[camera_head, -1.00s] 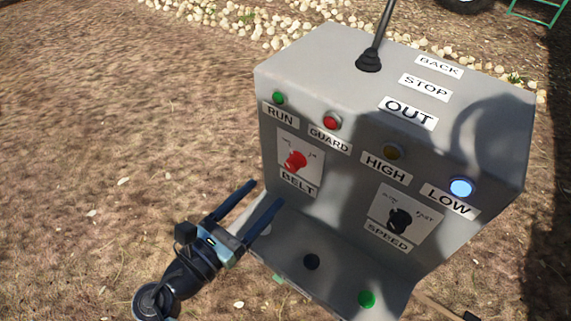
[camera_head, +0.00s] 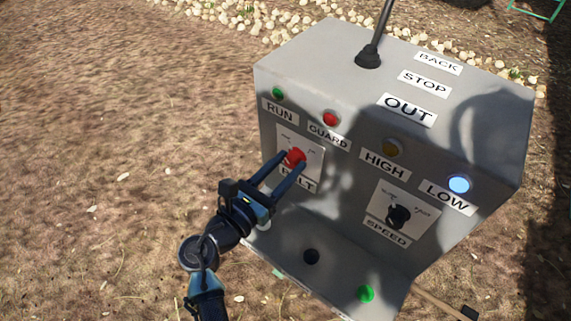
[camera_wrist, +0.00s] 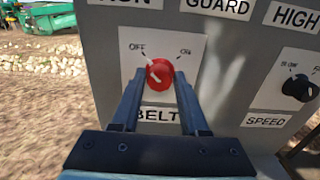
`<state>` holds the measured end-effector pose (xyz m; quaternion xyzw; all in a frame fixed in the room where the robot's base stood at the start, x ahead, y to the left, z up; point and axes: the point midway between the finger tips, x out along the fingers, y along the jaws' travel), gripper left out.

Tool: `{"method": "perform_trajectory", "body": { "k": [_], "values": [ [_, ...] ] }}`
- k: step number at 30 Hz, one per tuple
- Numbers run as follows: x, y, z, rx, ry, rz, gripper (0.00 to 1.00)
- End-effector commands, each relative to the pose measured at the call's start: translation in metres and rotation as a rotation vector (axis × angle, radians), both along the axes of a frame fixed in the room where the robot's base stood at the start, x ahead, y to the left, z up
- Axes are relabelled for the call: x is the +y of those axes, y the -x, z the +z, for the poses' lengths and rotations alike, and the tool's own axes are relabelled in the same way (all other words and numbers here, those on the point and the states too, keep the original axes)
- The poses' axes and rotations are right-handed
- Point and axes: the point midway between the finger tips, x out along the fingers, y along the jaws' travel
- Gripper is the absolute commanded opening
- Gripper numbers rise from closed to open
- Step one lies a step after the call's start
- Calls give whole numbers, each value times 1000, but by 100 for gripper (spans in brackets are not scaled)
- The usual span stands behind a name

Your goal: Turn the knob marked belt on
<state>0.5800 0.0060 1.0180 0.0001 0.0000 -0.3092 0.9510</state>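The red belt knob (camera_head: 295,157) is on a white plate above the BELT label on the front of the grey control box (camera_head: 330,45). In the wrist view the knob (camera_wrist: 159,73) has a white pointer line slanting up-left toward OFF; ON is marked at the upper right. My gripper (camera_head: 290,160) is open, with its dark blue fingers reaching up to the knob, one on each side. In the wrist view the fingertips (camera_wrist: 160,72) flank the knob's lower part. I cannot tell whether they touch it.
The black speed knob (camera_head: 398,217) is to the right. Below are a black button (camera_head: 311,256) and a green button (camera_head: 365,293) on the box's ledge. A lever (camera_head: 370,55) rises from the top. The blue LOW lamp (camera_head: 459,184) is lit. Open ground lies left.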

Motion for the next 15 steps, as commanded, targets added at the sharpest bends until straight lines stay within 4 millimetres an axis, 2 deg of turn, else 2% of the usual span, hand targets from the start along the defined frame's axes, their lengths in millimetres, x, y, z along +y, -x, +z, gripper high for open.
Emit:
{"method": "perform_trajectory", "body": {
  "k": [1,6,15],
  "values": [
    [0,0,0,0,0,0,33],
    [0,0,0,0,0,0,2],
    [0,0,0,-6,-9,0,0]
  ]
}}
